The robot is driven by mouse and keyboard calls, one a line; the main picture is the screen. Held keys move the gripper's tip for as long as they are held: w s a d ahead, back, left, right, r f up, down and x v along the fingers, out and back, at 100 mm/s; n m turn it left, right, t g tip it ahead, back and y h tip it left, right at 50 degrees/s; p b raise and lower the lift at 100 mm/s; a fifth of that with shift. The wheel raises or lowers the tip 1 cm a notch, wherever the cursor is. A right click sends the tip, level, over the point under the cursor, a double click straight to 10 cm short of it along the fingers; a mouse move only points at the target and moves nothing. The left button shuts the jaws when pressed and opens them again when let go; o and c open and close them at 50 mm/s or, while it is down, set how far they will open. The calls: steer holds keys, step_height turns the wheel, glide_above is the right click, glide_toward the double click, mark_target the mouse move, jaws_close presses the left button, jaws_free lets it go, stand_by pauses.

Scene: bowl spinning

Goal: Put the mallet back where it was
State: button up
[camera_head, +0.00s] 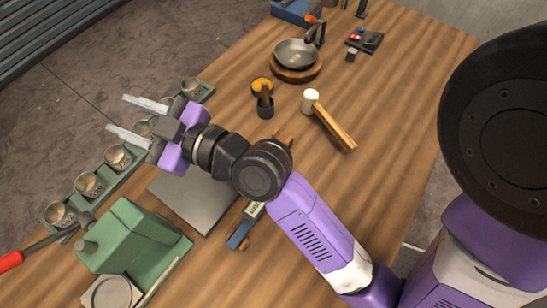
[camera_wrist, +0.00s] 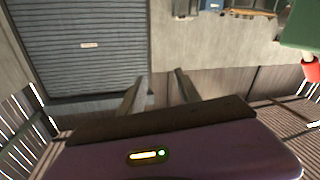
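The mallet (camera_head: 334,128), with a pale cylindrical head and a wooden handle, lies on the wooden table right of my arm in the head view. Its head points toward the upper left and its handle toward the lower right. My gripper (camera_head: 117,112) is far to the left of it, raised above the row of cups. Its two fingers are spread apart with nothing between them. The wrist view also shows the open, empty fingers of my gripper (camera_wrist: 161,76); the mallet is not in that view.
A dark bowl (camera_head: 296,52) sits on a round wooden base (camera_head: 312,74) at the back. A green tray (camera_head: 118,175) with several metal cups runs along the left table edge. A green box (camera_head: 130,237) stands lower left. The table (camera_head: 385,100) right of the mallet is clear.

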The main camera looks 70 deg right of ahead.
steer(key=s+f+m+g, duration=0.1)
steer(key=s+f, duration=0.3)
steer(key=s, duration=0.3)
steer(key=s+a+f+m+g, duration=0.1)
steer(key=s+f, duration=0.3)
steer(key=s, duration=0.3)
steer(key=s+f+m+g+h, duration=0.1)
steer(key=s+f+m, duration=0.1)
steer(key=s+f, duration=0.2)
steer(key=shift+f+v, duration=0.2)
steer(key=shift+v, duration=0.65)
steer(key=shift+f+v, duration=0.2)
steer(key=shift+v, duration=0.6)
steer(key=s+d+n+y, duration=0.1)
steer(key=s, duration=0.7)
steer(key=shift+d+r, duration=0.35)
steer(key=shift+d, duration=0.05)
